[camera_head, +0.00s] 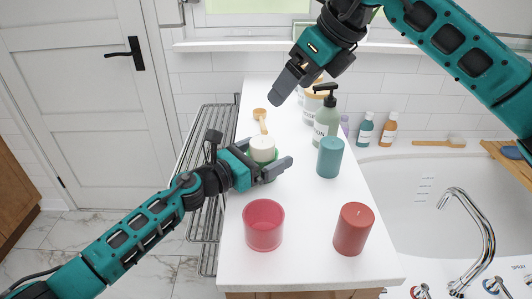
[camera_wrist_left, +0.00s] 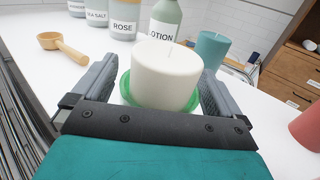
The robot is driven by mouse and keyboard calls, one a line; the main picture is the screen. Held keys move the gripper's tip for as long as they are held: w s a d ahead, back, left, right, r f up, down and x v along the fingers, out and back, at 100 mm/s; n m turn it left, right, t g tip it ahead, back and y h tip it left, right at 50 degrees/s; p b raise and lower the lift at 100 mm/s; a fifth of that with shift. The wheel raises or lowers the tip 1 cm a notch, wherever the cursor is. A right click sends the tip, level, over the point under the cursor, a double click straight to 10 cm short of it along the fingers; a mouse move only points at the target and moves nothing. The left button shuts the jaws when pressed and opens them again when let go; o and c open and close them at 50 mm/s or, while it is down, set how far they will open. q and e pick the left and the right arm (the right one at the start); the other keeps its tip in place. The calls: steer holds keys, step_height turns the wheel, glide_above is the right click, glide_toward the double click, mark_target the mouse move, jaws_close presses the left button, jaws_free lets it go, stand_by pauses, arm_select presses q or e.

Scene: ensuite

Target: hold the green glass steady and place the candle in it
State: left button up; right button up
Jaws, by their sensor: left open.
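The white candle (camera_head: 262,146) stands upright in the mouth of the green glass (camera_head: 277,154), its top well above the rim. The left wrist view shows the candle (camera_wrist_left: 166,76) with its wick and the green rim (camera_wrist_left: 125,88) around its base; how deep it sits is hidden. My left gripper (camera_head: 265,163) is open, with one finger on each side of the glass and candle. The left wrist view also shows its fingers (camera_wrist_left: 155,92); contact cannot be told. My right gripper (camera_head: 287,83) is raised above the counter, away from the candle; its jaw opening is unclear.
A pink glass (camera_head: 263,226), a red candle (camera_head: 354,229) and a teal candle (camera_head: 330,157) stand on the white counter (camera_head: 305,265). A lotion bottle (camera_head: 326,118), jars and a wooden scoop (camera_head: 261,117) are farther back. A wire rack (camera_head: 205,150) lies left, a bathtub right.

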arm_select(q)
steer(key=v, duration=1.2)
